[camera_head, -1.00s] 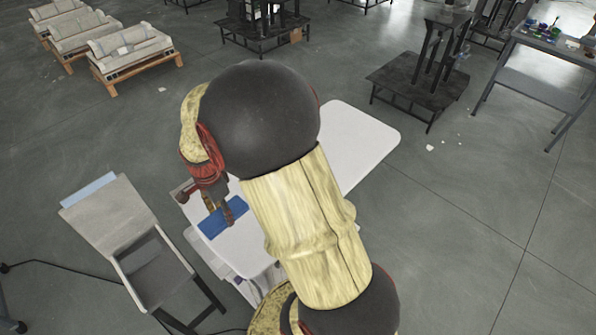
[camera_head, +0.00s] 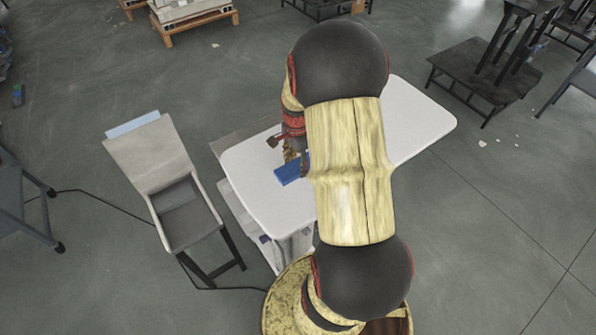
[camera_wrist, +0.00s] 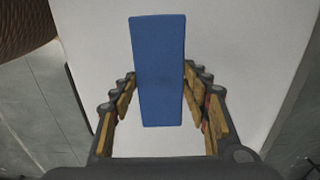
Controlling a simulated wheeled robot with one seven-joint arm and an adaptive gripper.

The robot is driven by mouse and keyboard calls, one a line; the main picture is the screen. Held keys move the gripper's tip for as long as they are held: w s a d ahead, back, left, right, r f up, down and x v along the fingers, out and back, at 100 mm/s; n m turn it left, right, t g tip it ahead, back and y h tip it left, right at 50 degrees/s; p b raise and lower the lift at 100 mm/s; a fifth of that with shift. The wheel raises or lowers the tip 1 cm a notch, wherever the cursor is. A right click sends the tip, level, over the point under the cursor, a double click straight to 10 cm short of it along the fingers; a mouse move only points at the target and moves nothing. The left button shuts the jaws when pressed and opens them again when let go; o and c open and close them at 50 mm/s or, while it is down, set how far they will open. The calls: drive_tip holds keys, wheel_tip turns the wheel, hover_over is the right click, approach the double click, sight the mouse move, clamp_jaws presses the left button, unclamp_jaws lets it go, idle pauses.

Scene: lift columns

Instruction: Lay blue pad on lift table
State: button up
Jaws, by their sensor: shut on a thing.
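The blue pad (camera_head: 290,172) is a flat rectangular block; in the wrist view the pad (camera_wrist: 160,70) stretches lengthwise between the fingers. My gripper (camera_wrist: 160,85) is shut on it, with a finger at each long side. In the head view my gripper (camera_head: 298,160) is over the white lift table (camera_head: 262,190), and my arm hides part of the pad and the table. The white top also fills the wrist view (camera_wrist: 240,50) behind the pad. I cannot tell whether the pad touches the top.
A light grey chair-like stand (camera_head: 150,160) with a pale blue strip (camera_head: 133,124) stands left of the table. A dark cart (camera_head: 485,75) stands at the right back. A cable (camera_head: 110,200) runs over the floor at left. The table top is bare right of my arm.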

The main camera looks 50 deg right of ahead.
sight(298, 166)
drive_tip(key=shift+s+d+f+b, duration=0.15)
drive_tip(key=shift+f+b, duration=0.35)
drive_tip(key=shift+f, duration=0.4)
drive_tip(key=shift+w+d+f+b, duration=0.1)
drive_tip(key=shift+f+b, duration=0.35)
drive_tip(key=shift+f, duration=0.45)
drive_tip(key=shift+f, duration=0.1)
drive_tip(key=shift+f, duration=0.1)
drive_tip(key=o, duration=1.1)
drive_tip(key=shift+o, duration=0.7)
